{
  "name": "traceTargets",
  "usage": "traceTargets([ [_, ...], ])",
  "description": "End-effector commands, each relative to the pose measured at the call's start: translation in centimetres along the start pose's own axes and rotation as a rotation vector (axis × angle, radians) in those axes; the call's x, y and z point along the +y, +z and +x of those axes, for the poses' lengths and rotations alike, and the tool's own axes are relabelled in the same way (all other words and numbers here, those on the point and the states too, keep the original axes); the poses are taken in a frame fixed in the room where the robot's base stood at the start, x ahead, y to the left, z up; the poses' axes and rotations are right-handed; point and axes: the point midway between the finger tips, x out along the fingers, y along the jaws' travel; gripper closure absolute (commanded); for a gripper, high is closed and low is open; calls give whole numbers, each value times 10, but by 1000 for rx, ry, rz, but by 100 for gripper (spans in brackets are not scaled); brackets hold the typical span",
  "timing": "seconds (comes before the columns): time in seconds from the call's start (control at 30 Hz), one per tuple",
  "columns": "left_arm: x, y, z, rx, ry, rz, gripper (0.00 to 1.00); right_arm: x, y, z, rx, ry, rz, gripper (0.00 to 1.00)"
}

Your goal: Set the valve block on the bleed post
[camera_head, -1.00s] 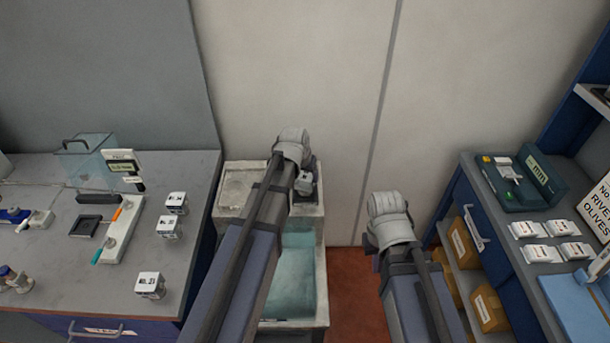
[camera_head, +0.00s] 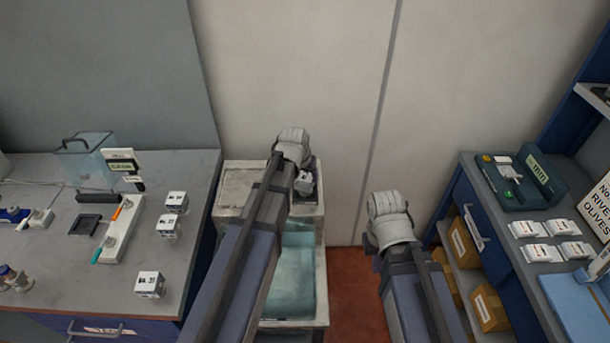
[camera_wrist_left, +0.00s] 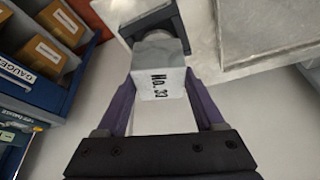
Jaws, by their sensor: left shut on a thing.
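A pale block marked "No. 32" (camera_wrist_left: 160,75), which I take for the valve block, is between the purple fingers of my left gripper (camera_wrist_left: 160,88). The gripper is shut on it. In the head view the small grey block (camera_head: 304,183) shows beside my left wrist, over the back ledge of the grey basin unit. Just beyond the block in the left wrist view is a dark bracket-like part (camera_wrist_left: 146,24) with a rounded piece; I cannot tell whether it is the bleed post or whether the block touches it. My right wrist shows, but its jaws are hidden.
The basin (camera_head: 300,285) lies below my left arm. The left bench (camera_head: 120,270) carries white cubes (camera_head: 168,226), a clear box (camera_head: 85,158) and small tools. The right bench (camera_head: 500,240) holds a dark green device (camera_head: 540,180) and white packets (camera_head: 542,253). A wall stands behind.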

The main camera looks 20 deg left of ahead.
Motion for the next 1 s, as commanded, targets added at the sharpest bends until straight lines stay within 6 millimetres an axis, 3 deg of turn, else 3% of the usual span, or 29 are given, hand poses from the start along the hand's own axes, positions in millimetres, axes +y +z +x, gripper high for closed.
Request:
traceTargets([
  [1.0, 0, 3, 8, 1, 0, 0, 100, -1, 0, 9, 0, 0, 0, 100],
])
